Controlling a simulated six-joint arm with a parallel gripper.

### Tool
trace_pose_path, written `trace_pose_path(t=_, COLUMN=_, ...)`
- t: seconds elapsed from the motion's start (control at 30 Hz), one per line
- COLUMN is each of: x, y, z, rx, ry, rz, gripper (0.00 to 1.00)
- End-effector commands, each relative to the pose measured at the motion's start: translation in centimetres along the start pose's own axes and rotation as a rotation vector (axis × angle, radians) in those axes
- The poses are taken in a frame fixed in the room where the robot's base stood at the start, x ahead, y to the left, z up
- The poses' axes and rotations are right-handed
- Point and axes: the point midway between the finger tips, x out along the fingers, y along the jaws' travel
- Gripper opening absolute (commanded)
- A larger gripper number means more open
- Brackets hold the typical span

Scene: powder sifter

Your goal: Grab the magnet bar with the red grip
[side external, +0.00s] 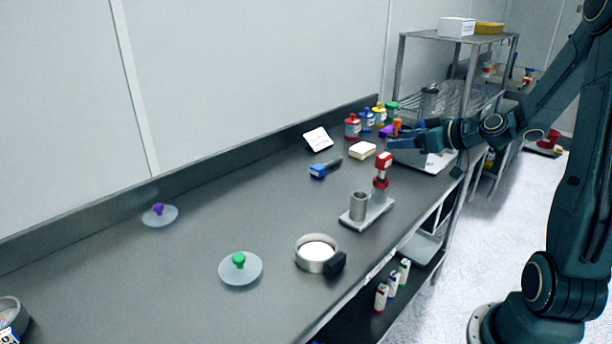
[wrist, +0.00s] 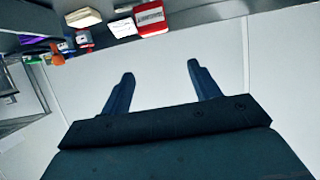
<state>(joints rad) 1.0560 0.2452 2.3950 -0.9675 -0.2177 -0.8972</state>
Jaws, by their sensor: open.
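A red grip (side external: 383,161) tops an upright metal bar, which looks like the magnet bar. It stands on a flat metal base plate (side external: 366,213) beside an open metal cylinder (side external: 359,205) on the counter. My gripper (side external: 391,138) is above the back of the counter, behind and above the red grip and apart from it. In the wrist view my gripper (wrist: 160,72) is open, with nothing between its fingers. I cannot make out the magnet bar in the wrist view.
A blue-handled tool (side external: 319,171) and a cream block (side external: 362,150) lie nearby. Several coloured bottles (side external: 352,127) line the back wall. A round sieve (side external: 316,252) with white powder is in front. Lids with green (side external: 239,260) and purple (side external: 158,208) knobs lie left.

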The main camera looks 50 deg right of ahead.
Motion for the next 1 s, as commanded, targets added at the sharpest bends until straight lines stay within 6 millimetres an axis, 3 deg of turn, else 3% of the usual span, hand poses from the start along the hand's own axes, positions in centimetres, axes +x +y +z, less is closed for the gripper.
trace_pose_path(t=0.1, x=0.9, y=0.0, z=2.3, rx=0.008, ry=-0.004, rz=-0.001, gripper=0.62)
trace_pose_path(t=0.3, x=1.7, y=0.0, z=4.1, rx=0.004, ry=-0.002, rz=0.0, gripper=0.62)
trace_pose_path(t=0.63, x=2.1, y=0.0, z=4.4, rx=0.0, ry=-0.001, rz=-0.001, gripper=0.62)
trace_pose_path(t=1.0, x=4.3, y=0.0, z=4.3, rx=0.001, ry=-0.001, rz=-0.001, gripper=0.62)
